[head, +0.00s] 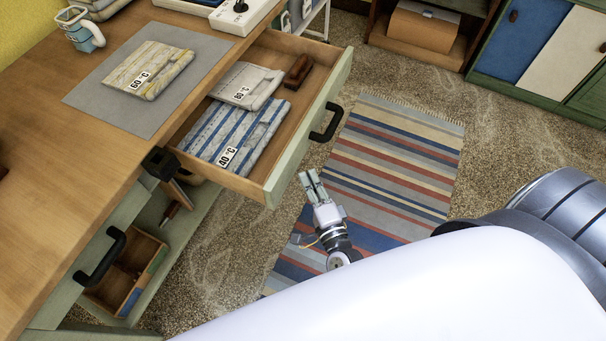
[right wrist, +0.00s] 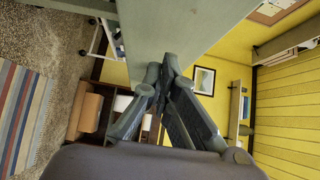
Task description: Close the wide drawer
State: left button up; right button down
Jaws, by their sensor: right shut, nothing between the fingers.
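The wide drawer (head: 300,135) stands pulled out from under the wooden worktop in the head view. Its pale green front has a black handle (head: 326,123). Inside lie folded cloths tagged 80 °C (head: 246,86) and 40 °C (head: 235,131), and a brown block (head: 298,71). My right gripper (head: 309,179) is shut and empty, just outside the drawer front, near its lower corner and below the handle in the picture. In the right wrist view the shut fingers (right wrist: 165,75) show against a pale green-grey panel (right wrist: 185,25), seemingly the drawer front. I cannot tell whether they touch it. My left gripper is not in view.
The worktop (head: 60,150) carries a grey mat with a cloth tagged 60 °C (head: 148,70) and a mug (head: 82,30). A lower compartment with a wooden box (head: 128,273) is at lower left. A striped rug (head: 400,165) covers open floor right of the drawer.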

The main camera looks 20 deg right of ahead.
jog(key=shift+w+a, duration=0.55)
jog(key=shift+w, duration=0.05)
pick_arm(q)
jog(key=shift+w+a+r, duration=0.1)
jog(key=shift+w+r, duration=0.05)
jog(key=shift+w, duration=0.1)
pick_arm(e)
jog(key=shift+w, duration=0.1)
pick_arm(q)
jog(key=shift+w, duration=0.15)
pick_arm(e)
jog(key=shift+a, duration=0.1)
